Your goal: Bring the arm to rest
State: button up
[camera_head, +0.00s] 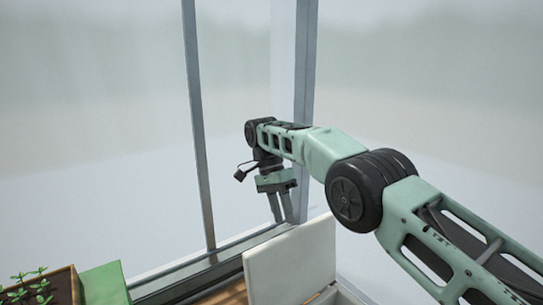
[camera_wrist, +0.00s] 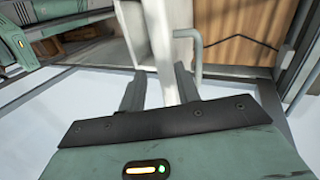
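My arm reaches in from the right in the head view, with green links and black joints, bent downward at the wrist. My gripper (camera_head: 281,214) hangs pointing down, beside the grey window post and above the pale panel. In the wrist view my gripper (camera_wrist: 160,88) shows two dark fingers apart, with a gap between them. A pale upright strip shows through that gap, and I cannot tell whether it is near or far. Nothing is seen held.
A pale upright panel (camera_head: 292,264) stands below my gripper. At the lower left are a green block (camera_head: 104,284) and a wooden planter (camera_head: 75,284) with seedlings. Grey window posts (camera_head: 198,120) rise behind. A bent grey handle (camera_wrist: 197,50) shows in the wrist view.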

jog(key=s+d+r+n+t+y, duration=0.1)
jog(key=s+d+r+n+t, duration=0.15)
jog(key=d, duration=0.75)
jog(key=s+d+r+n+t+y, duration=0.1)
jog(key=d+n+y, duration=0.15)
jog(key=d, duration=0.65)
jog(key=s+d+f+n+t, duration=0.1)
jog(key=s+d+n+t, duration=0.15)
jog(key=s+d, duration=0.6)
jog(key=s+d+f+n+t, duration=0.1)
jog(key=s+d+f+n, duration=0.15)
jog(key=s, duration=1.05)
jog(key=s+a+f+n+g+b, duration=0.1)
jog(key=s+a+f+n+b, duration=0.3)
jog(key=s+a+f+b, duration=0.2)
jog(key=s+a+f+n+g+b, duration=0.1)
jog(key=s+a+f+n+b, duration=0.3)
jog(key=a+f+b, duration=0.7)
jog(key=s+a+b, duration=0.1)
jog(key=s+b, duration=0.1)
jog(key=b, duration=0.1)
jog(key=shift+s+a+g, duration=0.2)
jog(key=shift+s+g, duration=0.1)
